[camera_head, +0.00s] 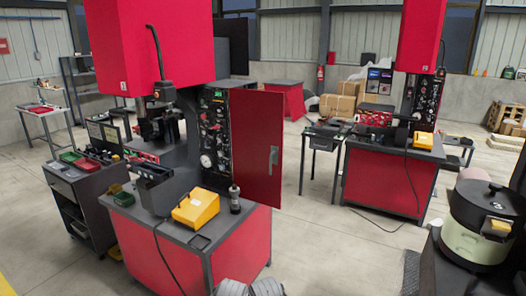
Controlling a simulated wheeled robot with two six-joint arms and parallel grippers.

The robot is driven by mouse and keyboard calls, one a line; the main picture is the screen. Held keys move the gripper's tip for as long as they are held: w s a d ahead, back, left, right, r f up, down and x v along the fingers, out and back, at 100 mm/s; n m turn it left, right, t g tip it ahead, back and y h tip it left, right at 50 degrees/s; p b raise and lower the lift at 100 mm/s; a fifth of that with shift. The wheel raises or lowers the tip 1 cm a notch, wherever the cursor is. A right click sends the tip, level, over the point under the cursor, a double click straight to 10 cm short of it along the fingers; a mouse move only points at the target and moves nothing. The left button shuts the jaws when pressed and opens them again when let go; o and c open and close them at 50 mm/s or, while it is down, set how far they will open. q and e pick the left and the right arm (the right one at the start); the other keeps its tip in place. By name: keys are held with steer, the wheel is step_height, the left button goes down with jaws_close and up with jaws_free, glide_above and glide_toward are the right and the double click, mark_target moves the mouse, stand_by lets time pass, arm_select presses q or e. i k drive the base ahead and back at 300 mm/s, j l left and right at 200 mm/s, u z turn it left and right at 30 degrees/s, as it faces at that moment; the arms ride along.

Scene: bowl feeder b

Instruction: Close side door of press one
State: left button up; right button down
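The nearer press on the left (150,40) has a large red upper body and a red base with a dark top. I take it to be press one. Its side door (257,135) is a tall red panel standing open on the right side of the machine. A handle (273,158) shows on the door's face near its right edge. Left of the door, the opening bares a dark panel (214,140) with gauges and switches. No gripper of mine can be made out. Two grey rounded shapes at the bottom edge seem to be my own parts.
A yellow control box (196,207) and a dark bottle-like cylinder (235,200) stand on the press's base top. A round feeder (482,223) is at lower right. Floor right of the door is clear.

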mark_target(258, 116)
steer(key=z, duration=0.1)
steer(key=j+z, duration=0.1)
steer(key=j, duration=1.8)
steer(key=i+j, duration=0.15)
steer(key=j, duration=0.2)
steer(key=i+j+z, duration=0.15)
steer(key=j, duration=0.15)
steer(key=i+j, duration=0.15)
steer(key=j, duration=0.2)
steer(key=i+j+z, duration=0.15)
steer(key=j, duration=0.2)
steer(key=i+j, duration=0.1)
steer(key=i, duration=0.3)
steer(key=i+j+z, duration=0.1)
steer(key=i, duration=0.3)
steer(key=i+j, duration=0.2)
steer(key=i, duration=0.2)
